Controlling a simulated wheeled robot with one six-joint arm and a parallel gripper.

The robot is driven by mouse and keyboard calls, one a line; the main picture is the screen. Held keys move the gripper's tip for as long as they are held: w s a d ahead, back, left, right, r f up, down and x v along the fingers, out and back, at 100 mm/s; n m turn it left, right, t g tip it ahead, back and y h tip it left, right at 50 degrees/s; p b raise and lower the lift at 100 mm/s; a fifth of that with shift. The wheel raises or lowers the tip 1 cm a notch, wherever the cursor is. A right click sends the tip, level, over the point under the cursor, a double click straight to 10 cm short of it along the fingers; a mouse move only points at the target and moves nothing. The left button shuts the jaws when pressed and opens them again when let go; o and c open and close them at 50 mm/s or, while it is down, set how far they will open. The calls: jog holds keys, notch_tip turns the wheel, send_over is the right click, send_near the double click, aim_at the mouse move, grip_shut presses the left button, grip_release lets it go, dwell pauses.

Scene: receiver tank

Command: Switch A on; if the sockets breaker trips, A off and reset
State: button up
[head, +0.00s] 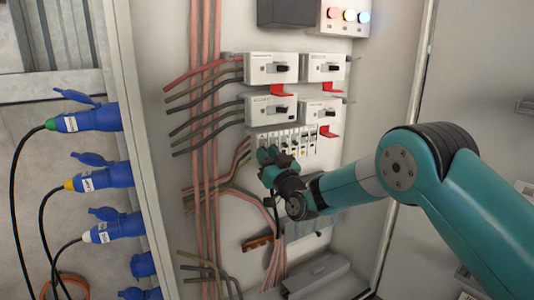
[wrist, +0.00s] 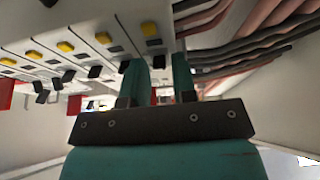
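A row of small breakers (head: 292,140) sits low on the panel in the head view. In the wrist view the breaker row (wrist: 85,50) shows yellow buttons and black levers; one lever (wrist: 95,72) hangs at a slant. My gripper (head: 267,158) is at the row's left end. In the wrist view its two teal fingers (wrist: 161,75) stand apart, close to the end breaker, with nothing seen held between them. Whether they touch it I cannot tell. Labels are too small to read, so I cannot tell which switch is A or which breaker serves the sockets.
Isolators (head: 271,68) with black handles and red tags sit above the row. Blue sockets with plugs (head: 90,120) line the left. Thick cables (wrist: 235,50) run close to the right of my fingers.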

grip_shut()
jog(key=shift+r, duration=0.1)
jog(key=shift+s+r+g+p, duration=0.1)
jog(key=shift+r+g+p, duration=0.2)
jog(key=shift+p, duration=0.3)
jog(key=shift+r+g+h+p, duration=0.35)
jog(key=shift+g+h+p, duration=0.35)
jog(key=shift+p, duration=0.35)
jog(key=shift+r+g+h+p, duration=0.35)
jog(key=shift+g+h+p, duration=0.25)
jog(key=shift+g, duration=0.3)
jog(key=shift+r+g+h+p, duration=0.3)
jog(key=shift+g+h+p, duration=0.3)
jog(key=shift+g, duration=0.3)
